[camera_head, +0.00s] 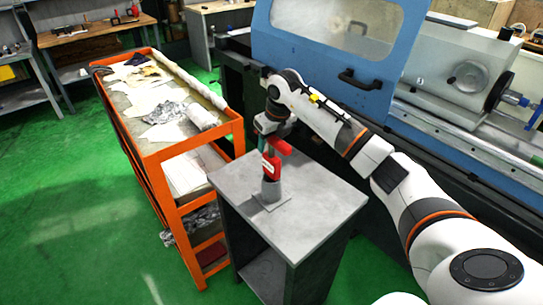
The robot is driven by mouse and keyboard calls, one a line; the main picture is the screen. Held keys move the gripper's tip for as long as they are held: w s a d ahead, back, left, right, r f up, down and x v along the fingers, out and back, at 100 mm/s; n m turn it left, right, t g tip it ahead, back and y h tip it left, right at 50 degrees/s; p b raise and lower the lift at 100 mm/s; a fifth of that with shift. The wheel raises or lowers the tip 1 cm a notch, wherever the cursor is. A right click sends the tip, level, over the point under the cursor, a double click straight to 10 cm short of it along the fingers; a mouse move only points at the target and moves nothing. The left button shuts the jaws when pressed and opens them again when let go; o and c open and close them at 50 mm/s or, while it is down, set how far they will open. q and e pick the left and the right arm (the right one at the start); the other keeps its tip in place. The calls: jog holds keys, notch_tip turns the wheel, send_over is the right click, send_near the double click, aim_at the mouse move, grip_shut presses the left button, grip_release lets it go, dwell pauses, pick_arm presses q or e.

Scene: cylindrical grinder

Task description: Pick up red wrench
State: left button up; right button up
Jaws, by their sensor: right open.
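The red wrench (270,164) stands upright in a grey holder (271,190) on top of the grey cabinet. My right gripper (268,143) reaches in from the right and is at the upper part of the red tool, with its wrist above it. Its fingers are small here and partly merge with the red and dark green parts, so I cannot tell whether they touch the tool. The right gripper is open. My left gripper is not in view.
The grey cabinet top (318,205) is clear around the holder. An orange cart (167,150) with papers, cloth and crumpled foil stands close on the left. The blue grinder door (318,75) with a black handle is behind my right arm. Green floor lies open at left.

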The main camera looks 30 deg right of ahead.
jog(key=shift+w+f, duration=0.1)
jog(key=shift+f, duration=0.3)
jog(key=shift+c, duration=0.3)
grip_shut()
jog(key=shift+r, duration=0.1)
